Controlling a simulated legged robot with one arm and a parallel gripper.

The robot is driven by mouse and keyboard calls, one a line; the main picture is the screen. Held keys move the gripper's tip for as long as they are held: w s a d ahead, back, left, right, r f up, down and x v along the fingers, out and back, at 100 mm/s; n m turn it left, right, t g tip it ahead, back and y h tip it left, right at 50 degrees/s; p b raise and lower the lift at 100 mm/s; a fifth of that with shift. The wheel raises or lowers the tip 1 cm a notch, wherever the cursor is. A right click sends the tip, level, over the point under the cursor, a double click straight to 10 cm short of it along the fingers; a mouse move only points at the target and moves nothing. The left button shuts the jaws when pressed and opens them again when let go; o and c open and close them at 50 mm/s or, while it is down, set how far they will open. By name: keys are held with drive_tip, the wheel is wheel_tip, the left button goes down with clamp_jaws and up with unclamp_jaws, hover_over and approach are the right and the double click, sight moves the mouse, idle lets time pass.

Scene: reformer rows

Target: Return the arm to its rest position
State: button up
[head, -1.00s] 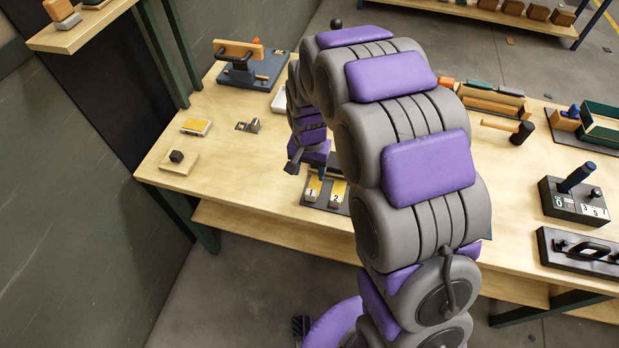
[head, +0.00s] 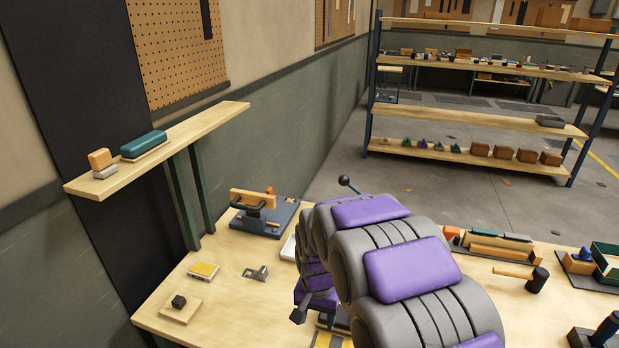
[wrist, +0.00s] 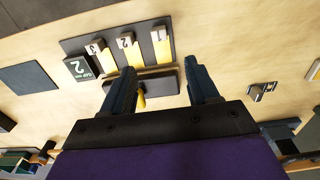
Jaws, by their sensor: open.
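My arm, grey with purple pads, arches over the workbench (head: 230,280) in the head view and reaches down toward its surface. My gripper (wrist: 158,92) shows in the wrist view with its two dark blue fingers apart. Nothing is held between them. A dark bar with a yellow handle (wrist: 141,98) lies on the bench below and between the fingers. Beyond it is a dark numbered board (wrist: 118,45) with yellow strips and tags. A dark block marked 2 (wrist: 79,68) sits at its left end. In the head view my arm hides most of this area.
A blue fixture with a wooden handle (head: 258,214) stands at the back left of the bench. A black mallet (head: 537,280) and a green tray (head: 607,262) are at the right. A wall shelf (head: 160,150) juts out at the upper left.

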drive_tip(key=s+d+r+n, duration=0.1)
drive_tip(key=s+d+r, duration=0.35)
drive_tip(key=s, duration=0.35)
drive_tip(key=s+d+r+n, duration=0.1)
drive_tip(key=s+d+r, duration=0.35)
drive_tip(key=s, duration=0.25)
drive_tip(key=s+d+r+n+g, duration=0.1)
drive_tip(key=s+d+r, duration=0.1)
drive_tip(key=s, duration=1.4)
drive_tip(key=shift+s+d+r+n+g, duration=0.15)
drive_tip(key=shift+s+d+n+g, duration=0.15)
drive_tip(key=shift+g, duration=0.1)
